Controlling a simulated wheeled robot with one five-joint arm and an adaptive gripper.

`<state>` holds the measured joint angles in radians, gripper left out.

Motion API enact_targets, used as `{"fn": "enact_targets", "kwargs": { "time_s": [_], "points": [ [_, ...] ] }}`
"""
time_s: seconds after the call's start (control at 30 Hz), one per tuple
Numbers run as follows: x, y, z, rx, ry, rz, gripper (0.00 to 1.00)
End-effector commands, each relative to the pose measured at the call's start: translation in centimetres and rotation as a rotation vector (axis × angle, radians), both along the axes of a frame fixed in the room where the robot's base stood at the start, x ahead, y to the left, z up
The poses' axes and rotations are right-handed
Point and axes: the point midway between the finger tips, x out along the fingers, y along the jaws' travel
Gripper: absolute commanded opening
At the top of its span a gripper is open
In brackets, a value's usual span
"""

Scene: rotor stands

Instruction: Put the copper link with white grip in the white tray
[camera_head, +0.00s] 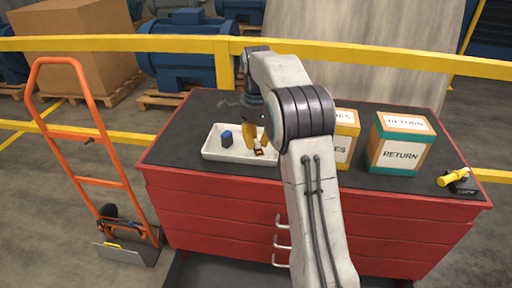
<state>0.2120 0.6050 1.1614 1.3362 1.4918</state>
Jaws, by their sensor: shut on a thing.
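My gripper (257,140) has yellow-orange fingers and points down over the white tray (214,154), towards its right end. The fingers are shut on a small copper-brown piece with a white part, the copper link with white grip (259,151). The link is at the fingertips, low over or touching the tray floor; I cannot tell which. My arm hides part of the tray's right side. A small dark blue block (227,138) sits in the tray's left half.
The tray stands on the dark top of a red drawer cabinet (215,205). A yellow-edged box (347,140) and a teal-edged RETURN box (402,143) stand right of my arm. A yellow-handled item (455,178) lies at the right corner. An orange hand truck (87,130) stands left.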

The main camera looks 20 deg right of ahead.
Motion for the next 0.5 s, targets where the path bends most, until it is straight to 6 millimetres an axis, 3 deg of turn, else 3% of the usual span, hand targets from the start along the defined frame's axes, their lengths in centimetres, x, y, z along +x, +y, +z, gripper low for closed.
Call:
{"fn": "enact_targets", "kwargs": {
  "time_s": [0.2,0.5],
  "points": [
    [0.0,0.0,-2.2,0.0,0.002,0.0,0.0],
    [0.0,0.0,-2.4,0.0,-0.001,0.0,0.0]
  ]
}}
